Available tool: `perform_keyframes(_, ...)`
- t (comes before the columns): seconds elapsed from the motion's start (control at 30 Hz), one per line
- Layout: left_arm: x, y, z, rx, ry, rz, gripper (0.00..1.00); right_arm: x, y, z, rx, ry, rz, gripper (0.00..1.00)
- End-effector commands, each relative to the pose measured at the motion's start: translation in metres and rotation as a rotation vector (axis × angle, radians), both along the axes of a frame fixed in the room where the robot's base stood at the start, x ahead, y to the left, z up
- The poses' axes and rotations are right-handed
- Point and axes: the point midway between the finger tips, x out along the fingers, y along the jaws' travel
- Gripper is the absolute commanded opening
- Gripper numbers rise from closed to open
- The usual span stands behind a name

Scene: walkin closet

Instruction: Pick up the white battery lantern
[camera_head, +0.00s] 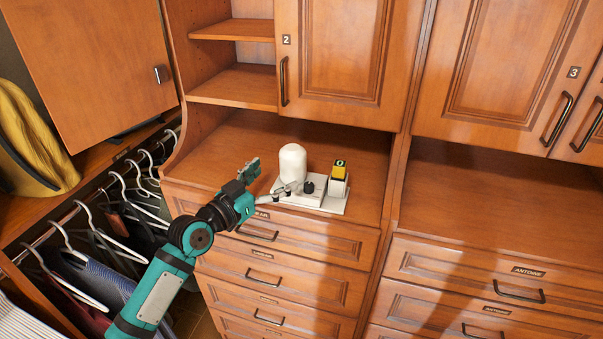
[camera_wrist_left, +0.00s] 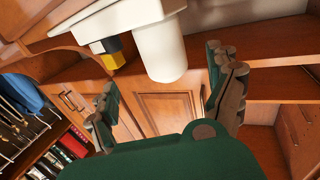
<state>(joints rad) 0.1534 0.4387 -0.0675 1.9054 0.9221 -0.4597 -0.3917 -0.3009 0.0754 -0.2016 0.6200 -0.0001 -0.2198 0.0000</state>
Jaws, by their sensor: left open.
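The white battery lantern (camera_head: 293,162), a smooth white cylinder with a rounded top, stands upright on the counter below cabinet 2. In the left wrist view the lantern (camera_wrist_left: 160,50) shows upside down, between and beyond the fingers. My left gripper (camera_head: 268,180) is open and empty, just to the left and front of the lantern. Its two fingers also show spread apart in the left wrist view (camera_wrist_left: 166,98). One finger overlaps the lantern's lower part in the head view, and I cannot tell if they touch. My right gripper is in neither view.
Shelves (camera_head: 235,84) rise behind at left. Hangers with clothes (camera_head: 110,230) fill the left. The right counter (camera_head: 490,205) is bare.

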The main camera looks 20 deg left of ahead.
Motion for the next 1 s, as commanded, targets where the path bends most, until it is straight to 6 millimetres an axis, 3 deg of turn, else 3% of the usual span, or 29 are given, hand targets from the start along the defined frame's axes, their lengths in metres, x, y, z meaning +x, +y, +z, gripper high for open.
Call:
perform_keyframes(0.1,0.019,-0.008,0.003,-0.003,0.000,0.000,0.90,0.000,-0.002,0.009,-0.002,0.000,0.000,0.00)
perform_keyframes(0.37,0.035,-0.014,-0.001,0.001,0.002,0.000,0.90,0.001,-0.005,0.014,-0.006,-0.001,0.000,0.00)
perform_keyframes(0.7,0.076,-0.026,-0.009,-0.003,0.001,0.000,0.90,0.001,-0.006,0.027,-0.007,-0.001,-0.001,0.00)
perform_keyframes(1.0,0.081,-0.028,-0.011,0.000,0.001,0.000,0.90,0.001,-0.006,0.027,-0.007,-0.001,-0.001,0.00)
